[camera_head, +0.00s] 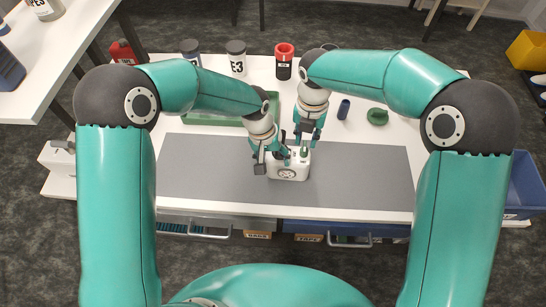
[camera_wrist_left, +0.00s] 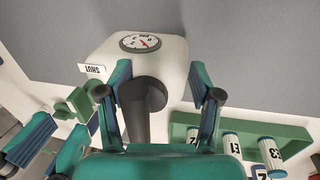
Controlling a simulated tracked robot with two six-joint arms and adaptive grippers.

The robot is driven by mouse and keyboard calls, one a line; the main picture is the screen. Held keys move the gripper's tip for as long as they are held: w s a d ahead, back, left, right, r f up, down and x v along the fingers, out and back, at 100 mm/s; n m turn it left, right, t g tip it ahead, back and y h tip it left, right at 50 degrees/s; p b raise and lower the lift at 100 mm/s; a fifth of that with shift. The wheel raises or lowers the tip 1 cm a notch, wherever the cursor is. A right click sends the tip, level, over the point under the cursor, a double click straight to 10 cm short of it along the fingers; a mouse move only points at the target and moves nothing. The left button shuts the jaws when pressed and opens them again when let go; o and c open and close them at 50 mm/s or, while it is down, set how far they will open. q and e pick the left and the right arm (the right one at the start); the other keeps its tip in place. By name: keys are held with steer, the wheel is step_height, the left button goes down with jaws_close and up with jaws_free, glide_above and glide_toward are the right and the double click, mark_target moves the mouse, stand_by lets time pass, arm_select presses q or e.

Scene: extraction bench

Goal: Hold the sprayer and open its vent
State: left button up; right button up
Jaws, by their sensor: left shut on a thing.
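The white sprayer (camera_head: 288,172) stands on the grey mat at the middle of the bench. In the left wrist view its white body (camera_wrist_left: 172,62) shows a round dial, a dark upright handle (camera_wrist_left: 137,125) and a small "SHUT" tag (camera_wrist_left: 92,69). My left gripper (camera_head: 272,158) is shut on the sprayer, its fingers on either side of the dark handle. A green vent part (camera_head: 304,152) sits at the sprayer's right. My right gripper (camera_head: 305,134) is just above the vent part, its fingers apart. Whether they touch it cannot be told.
A green tray (camera_head: 205,120) lies behind, with labelled bottles (camera_head: 236,58) and a red-topped container (camera_head: 284,62) beyond it. A dark blue cylinder (camera_head: 343,109) and a green object (camera_head: 377,117) stand at the back right. The grey mat (camera_head: 365,180) is clear on both sides.

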mark_target(305, 146)
arm_select(q)
steer(key=shift+s+f, duration=0.15)
arm_select(e)
steer(key=shift+n, duration=1)
step_height(305, 146, down, 5)
steer(key=shift+f, duration=0.1)
jaws_close()
